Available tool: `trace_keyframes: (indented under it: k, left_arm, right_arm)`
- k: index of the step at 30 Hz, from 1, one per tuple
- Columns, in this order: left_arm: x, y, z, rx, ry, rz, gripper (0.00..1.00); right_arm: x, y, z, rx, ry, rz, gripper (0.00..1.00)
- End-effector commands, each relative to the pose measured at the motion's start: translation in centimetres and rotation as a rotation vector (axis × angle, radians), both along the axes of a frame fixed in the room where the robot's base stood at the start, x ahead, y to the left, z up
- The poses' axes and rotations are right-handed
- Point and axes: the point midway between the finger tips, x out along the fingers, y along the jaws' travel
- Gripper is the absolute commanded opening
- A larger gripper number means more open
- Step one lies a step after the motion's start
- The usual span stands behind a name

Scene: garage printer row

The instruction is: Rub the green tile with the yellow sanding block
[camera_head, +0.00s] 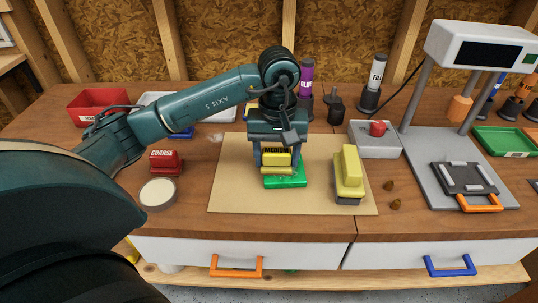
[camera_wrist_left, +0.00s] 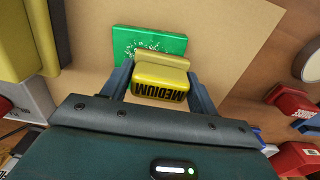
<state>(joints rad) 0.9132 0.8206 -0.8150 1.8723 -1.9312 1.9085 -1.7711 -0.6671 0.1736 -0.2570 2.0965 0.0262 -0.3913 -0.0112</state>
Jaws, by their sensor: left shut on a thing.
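My left gripper (camera_head: 276,166) is shut on the yellow sanding block (camera_head: 276,157), which is marked MEDIUM. The green tile (camera_head: 286,182) lies on the tan mat, directly below and in front of the block. In the left wrist view, the sanding block (camera_wrist_left: 160,78) sits between the two fingers and overlaps the near edge of the green tile (camera_wrist_left: 126,42). Pale scuffs show on the tile. I cannot tell whether the block touches it. My right gripper is not in view.
A larger yellow block with a grey base (camera_head: 348,178) stands on the mat (camera_head: 235,190), right of the tile. A red COARSE block (camera_head: 165,162) and a round white-topped tin (camera_head: 158,193) stand to the left. A grey press-like stand (camera_head: 440,185) is at right.

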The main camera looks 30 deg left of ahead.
Motion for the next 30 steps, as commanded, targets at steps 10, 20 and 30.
trace_keyframes:
  k: [10, 20, 30]
  left_arm:
    - [1.2, -1.6, 0.1, -0.001, -0.001, 0.001, 0.41]
    - [2.7, -3.7, -0.2, 0.0, -0.001, -0.001, 0.41]
    - [2.9, -3.9, -0.3, 0.001, 0.0, 0.002, 0.41]
  right_arm:
    - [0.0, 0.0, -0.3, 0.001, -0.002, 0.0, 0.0]
    - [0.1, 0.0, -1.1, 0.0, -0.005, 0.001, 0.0]
    - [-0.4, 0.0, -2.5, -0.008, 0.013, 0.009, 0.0]
